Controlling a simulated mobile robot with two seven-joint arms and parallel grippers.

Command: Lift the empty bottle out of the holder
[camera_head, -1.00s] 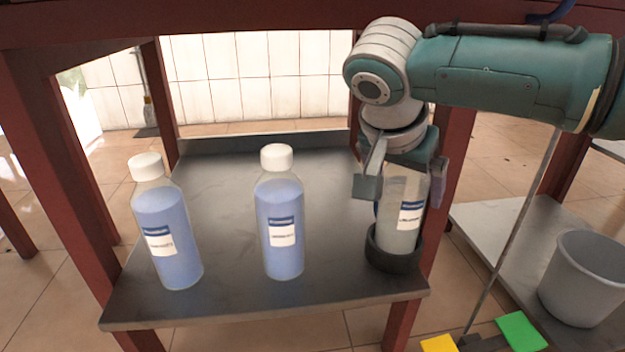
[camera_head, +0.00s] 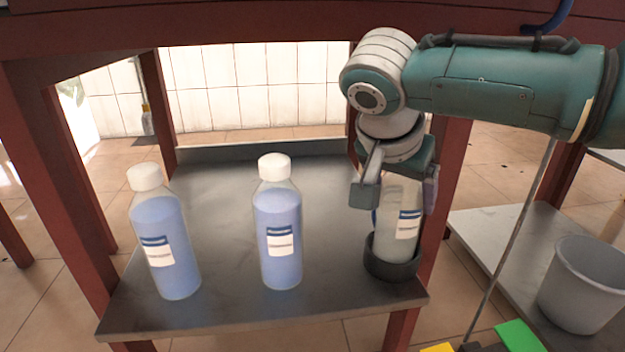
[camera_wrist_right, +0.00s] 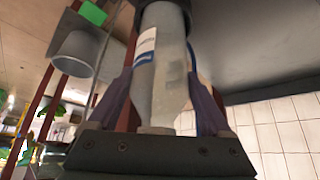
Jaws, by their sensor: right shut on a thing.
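The empty bottle (camera_head: 399,221) is clear with a white and blue label. It stands upright in the dark round holder (camera_head: 392,268) at the right end of the grey metal shelf. My right gripper (camera_head: 397,190) comes down from above and is shut on the bottle's upper part. In the right wrist view the bottle (camera_wrist_right: 158,75) sits between the two fingers of the right gripper (camera_wrist_right: 165,105), its lower end in the dark holder (camera_wrist_right: 185,8). The bottle's top is hidden by the gripper in the head view. My left gripper is not in view.
Two blue-filled bottles with white caps stand on the shelf (camera_head: 225,312), one at the left (camera_head: 165,245) and one in the middle (camera_head: 278,235). Red table legs and a red beam frame the shelf. A grey bucket (camera_head: 583,290) stands on a low shelf at the right.

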